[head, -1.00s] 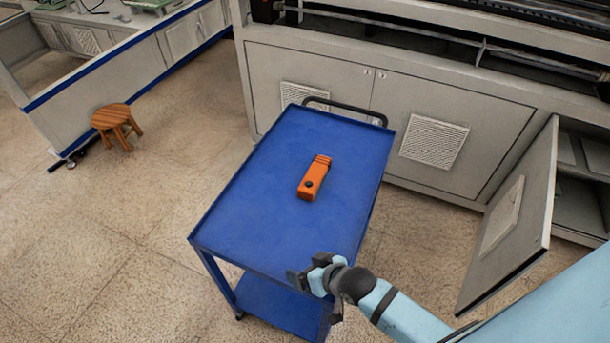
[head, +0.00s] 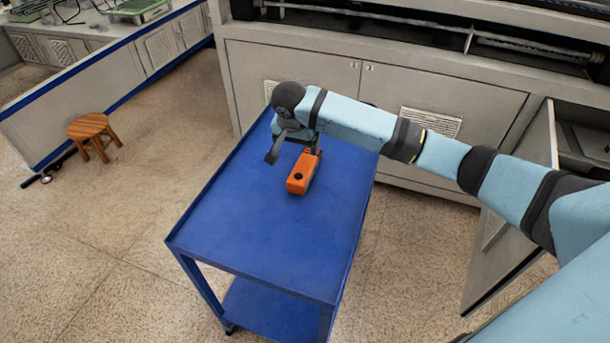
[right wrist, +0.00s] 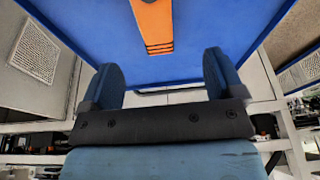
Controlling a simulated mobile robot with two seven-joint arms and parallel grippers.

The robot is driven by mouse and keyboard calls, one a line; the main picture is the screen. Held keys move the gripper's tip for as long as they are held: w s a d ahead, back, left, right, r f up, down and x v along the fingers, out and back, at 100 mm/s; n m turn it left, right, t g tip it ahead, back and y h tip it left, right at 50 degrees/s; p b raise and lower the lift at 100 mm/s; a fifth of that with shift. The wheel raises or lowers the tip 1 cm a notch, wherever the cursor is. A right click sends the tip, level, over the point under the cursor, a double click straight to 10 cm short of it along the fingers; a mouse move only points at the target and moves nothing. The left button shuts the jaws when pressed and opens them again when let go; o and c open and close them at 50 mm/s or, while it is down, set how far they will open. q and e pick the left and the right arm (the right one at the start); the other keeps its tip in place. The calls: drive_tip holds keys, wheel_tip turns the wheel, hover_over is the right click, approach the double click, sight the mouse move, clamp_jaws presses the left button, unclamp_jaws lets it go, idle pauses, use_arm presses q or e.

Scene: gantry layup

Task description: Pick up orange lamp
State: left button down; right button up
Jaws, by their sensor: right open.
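The orange lamp (head: 299,180) lies on the top of the blue cart (head: 250,250), with a dark round button near its front end. Its far end is partly hidden by my right gripper (head: 293,150) and arm. The right gripper is open and empty, above the far end of the lamp. In the right wrist view the lamp (right wrist: 153,22) shows at the top, beyond the two spread fingers (right wrist: 165,68), with its ribbed end towards them. It is not between the fingers. My left gripper is not in view.
A grey cabinet (head: 290,62) stands behind the cart, with an open door (head: 505,225) at the right. A wooden stool (head: 90,132) stands on the floor at the left. The rest of the cart top is clear.

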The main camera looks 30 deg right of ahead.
sight(305, 164)
drive_tip(key=shift+m, duration=0.3)
drive_tip(key=x, duration=0.3)
drive_tip(key=d+x, duration=0.1)
drive_tip(key=x, duration=0.3)
drive_tip(key=shift+w+d+f+b, duration=0.15)
drive_tip(key=shift+w+d+b, duration=0.05)
drive_tip(key=shift+d+b, duration=0.15)
drive_tip(key=shift+x, duration=2.7)
drive_tip(key=shift+s, duration=0.2)
drive_tip(key=c, duration=1.1)
